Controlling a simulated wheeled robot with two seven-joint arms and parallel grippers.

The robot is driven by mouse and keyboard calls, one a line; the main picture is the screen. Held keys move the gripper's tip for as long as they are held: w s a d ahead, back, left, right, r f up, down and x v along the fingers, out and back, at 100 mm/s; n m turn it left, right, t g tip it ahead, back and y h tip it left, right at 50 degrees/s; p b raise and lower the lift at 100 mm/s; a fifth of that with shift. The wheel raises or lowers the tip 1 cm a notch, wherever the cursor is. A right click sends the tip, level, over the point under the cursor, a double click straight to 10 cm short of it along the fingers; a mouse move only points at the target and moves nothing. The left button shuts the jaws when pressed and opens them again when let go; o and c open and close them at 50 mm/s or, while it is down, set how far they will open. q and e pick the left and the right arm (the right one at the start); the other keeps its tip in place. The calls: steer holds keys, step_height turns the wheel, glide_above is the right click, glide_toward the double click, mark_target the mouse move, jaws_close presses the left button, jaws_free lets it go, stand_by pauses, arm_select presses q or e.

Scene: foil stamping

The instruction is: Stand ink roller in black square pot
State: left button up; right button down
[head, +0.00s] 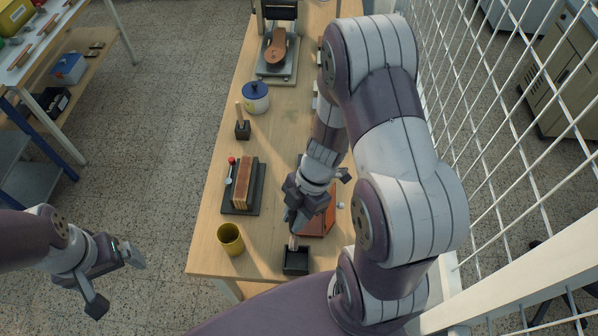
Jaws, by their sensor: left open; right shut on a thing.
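The black square pot (296,268) stands near the front edge of the wooden table. My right gripper (294,222) is over its far side, pointing down. It is shut on a small pale-ended tool, which looks like the ink roller (293,242). The tool's lower end overlaps the pot's opening in the head view; I cannot tell whether it is inside or just above it. The gripper hides most of the tool. My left gripper (117,281) is open and empty, out over the floor left of the table.
A yellow cup (230,240) stands left of the pot. An orange-brown object (322,226) lies beside my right gripper. A white mesh fence (500,130) borders the right.

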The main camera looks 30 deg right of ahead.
steer(key=b, duration=0.4)
glide_above(297, 245)
steer(key=f, duration=0.5)
steer(key=shift+d+f, duration=0.15)
steer(key=shift+d, duration=0.05)
step_height(297, 245, down, 6)
steer(key=b, duration=0.3)
steer(key=shift+w+d+r, duration=0.1)
steer(key=shift+r, duration=0.1)
steer(key=shift+f, duration=0.3)
arm_select(q)
step_height(297, 245, down, 8)
steer(key=s+b, duration=0.1)
steer(key=shift+a+r, duration=0.15)
steer(key=shift+a, duration=0.15)
arm_select(e)
steer(key=shift+f, duration=0.65)
arm_select(q)
steer(key=shift+s, duration=0.15)
arm_select(e)
steer(key=shift+f, duration=0.25)
